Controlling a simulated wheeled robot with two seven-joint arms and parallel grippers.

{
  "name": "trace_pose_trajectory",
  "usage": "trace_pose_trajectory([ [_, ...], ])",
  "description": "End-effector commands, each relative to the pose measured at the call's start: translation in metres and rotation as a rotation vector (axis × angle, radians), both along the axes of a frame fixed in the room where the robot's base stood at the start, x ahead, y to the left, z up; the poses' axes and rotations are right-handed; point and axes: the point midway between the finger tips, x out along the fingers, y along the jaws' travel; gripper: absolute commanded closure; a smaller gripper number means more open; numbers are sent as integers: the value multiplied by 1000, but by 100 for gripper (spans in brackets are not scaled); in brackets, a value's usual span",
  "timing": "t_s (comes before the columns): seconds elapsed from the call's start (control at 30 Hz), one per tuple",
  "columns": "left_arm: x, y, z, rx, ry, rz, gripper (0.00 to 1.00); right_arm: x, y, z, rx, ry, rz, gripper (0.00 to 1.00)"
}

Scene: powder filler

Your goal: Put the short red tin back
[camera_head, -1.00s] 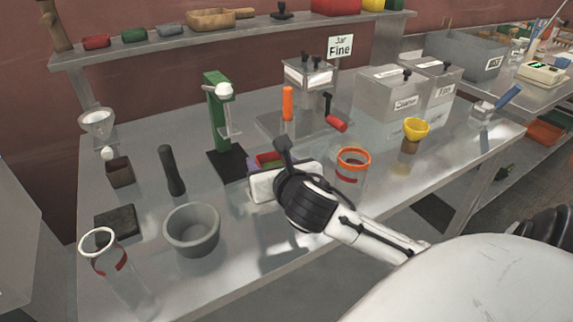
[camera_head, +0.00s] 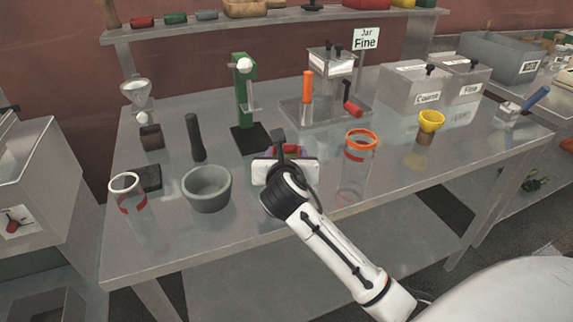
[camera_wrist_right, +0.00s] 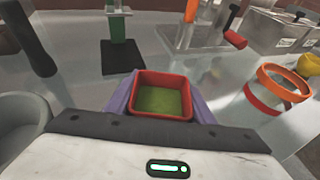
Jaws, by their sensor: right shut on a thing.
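My right gripper (camera_head: 286,157) is over the front middle of the steel table, in front of the green stand. In the right wrist view its purple fingers (camera_wrist_right: 163,104) are on both sides of a small square red tin (camera_wrist_right: 163,78). The tin is upright with its mouth open and has green material inside. In the head view only a bit of the red tin (camera_head: 291,149) shows behind the gripper. I cannot tell how far its base is above the table. My left gripper is not in view.
A wall shelf (camera_head: 240,23) holds a red tin (camera_head: 142,21), a green tin (camera_head: 175,18) and other containers. A grey mortar (camera_head: 207,197) is left of the gripper and an orange-rimmed jar (camera_head: 356,178) right. The green stand (camera_head: 242,110) and a filler machine (camera_head: 330,70) stand behind.

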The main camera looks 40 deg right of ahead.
Motion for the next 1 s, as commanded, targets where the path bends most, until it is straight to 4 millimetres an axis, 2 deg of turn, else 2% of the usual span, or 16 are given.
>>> trace_pose_trajectory([
  [0.1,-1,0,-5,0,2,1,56,0,1,-21,2,4,0,83],
  [0.17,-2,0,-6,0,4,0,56,0,0,-26,0,2,0,83],
  [0.53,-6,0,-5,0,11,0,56,0,0,-29,-1,0,1,83],
  [0.57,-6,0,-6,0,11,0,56,0,0,-29,1,1,1,47],
  [0.63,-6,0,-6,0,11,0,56,0,0,-29,1,1,1,35],
  [1.0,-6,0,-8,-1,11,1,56,0,0,-26,1,-1,1,33],
])
